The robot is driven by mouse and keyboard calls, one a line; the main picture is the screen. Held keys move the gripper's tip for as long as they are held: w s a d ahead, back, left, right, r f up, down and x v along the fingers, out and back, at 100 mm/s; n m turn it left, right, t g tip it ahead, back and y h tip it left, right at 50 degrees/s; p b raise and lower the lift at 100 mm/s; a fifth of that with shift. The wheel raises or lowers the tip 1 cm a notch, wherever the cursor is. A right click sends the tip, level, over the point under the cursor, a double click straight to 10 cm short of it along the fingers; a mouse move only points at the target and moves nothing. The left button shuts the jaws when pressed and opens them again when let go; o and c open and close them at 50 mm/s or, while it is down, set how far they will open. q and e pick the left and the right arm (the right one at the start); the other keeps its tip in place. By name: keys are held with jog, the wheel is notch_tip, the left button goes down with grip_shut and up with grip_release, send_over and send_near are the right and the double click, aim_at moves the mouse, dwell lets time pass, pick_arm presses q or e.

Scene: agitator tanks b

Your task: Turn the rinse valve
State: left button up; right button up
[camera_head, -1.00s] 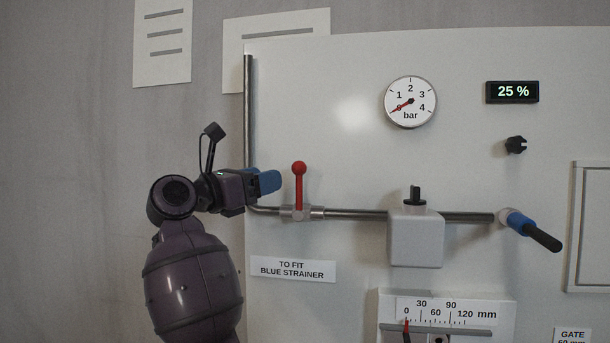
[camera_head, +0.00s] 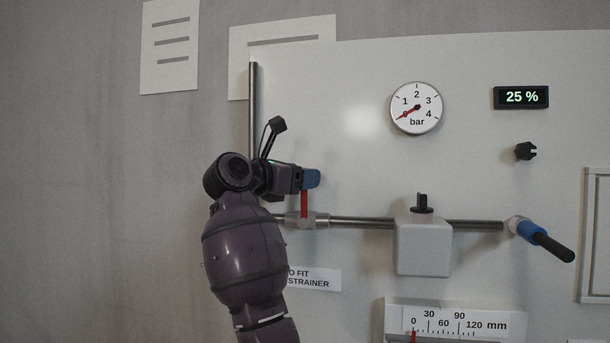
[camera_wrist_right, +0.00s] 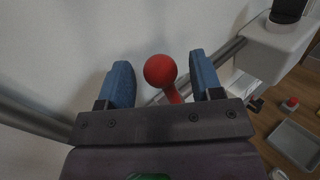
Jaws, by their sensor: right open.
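The rinse valve has a red lever (camera_head: 304,204) that stands upright on a metal pipe fitting (camera_head: 302,221). In the head view its ball top is hidden behind my right gripper (camera_head: 311,179), whose blue fingers are at the height of the ball. In the right wrist view the red ball (camera_wrist_right: 160,71) sits between the two blue fingertips of my open right gripper (camera_wrist_right: 163,75), with a gap visible on each side. The left gripper is not in view.
A horizontal pipe (camera_head: 362,223) runs right to a grey box (camera_head: 424,247) with a black knob. A blue-and-black handle (camera_head: 538,238) sticks out at its end. A pressure gauge (camera_head: 416,108) reads near zero. A display (camera_head: 521,97) shows 25 %.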

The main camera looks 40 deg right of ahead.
jog(key=shift+w+d, duration=0.1)
jog(key=shift+d, duration=0.6)
jog(key=shift+c, duration=0.2)
grip_shut()
